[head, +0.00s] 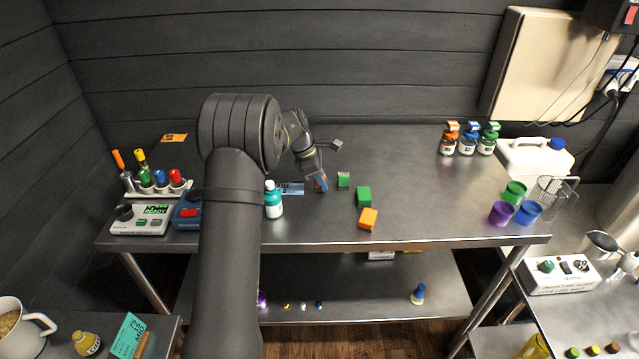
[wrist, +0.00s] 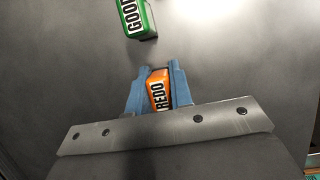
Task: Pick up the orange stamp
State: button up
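The orange stamp (wrist: 159,90) is marked REDO and lies between the two blue fingers of my gripper (wrist: 160,82) in the wrist view. The fingers stand close along both of its sides; I cannot tell whether both press on it. In the head view my gripper (head: 320,181) is low at the table top, and only a sliver of the orange stamp shows beside a finger. A green stamp (wrist: 138,17) marked GOOD lies just beyond the fingertips; it also shows in the head view (head: 343,180), right of my gripper.
A green cube (head: 363,196) and an orange cube (head: 368,218) lie to the right on the metal table (head: 420,200). Cups (head: 501,213) stand at the right edge. The middle right is clear.

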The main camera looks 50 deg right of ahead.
grip_shut()
jog(key=shift+r, duration=0.65)
jog(key=r, duration=0.2)
jog(key=s+r, duration=0.1)
jog(key=shift+s+r, duration=0.2)
jog(key=shift+r, duration=0.15)
jog(key=s+r, duration=0.6)
jog(key=s, duration=0.4)
jog(key=shift+s+d, duration=0.15)
jog(key=shift+d, duration=0.15)
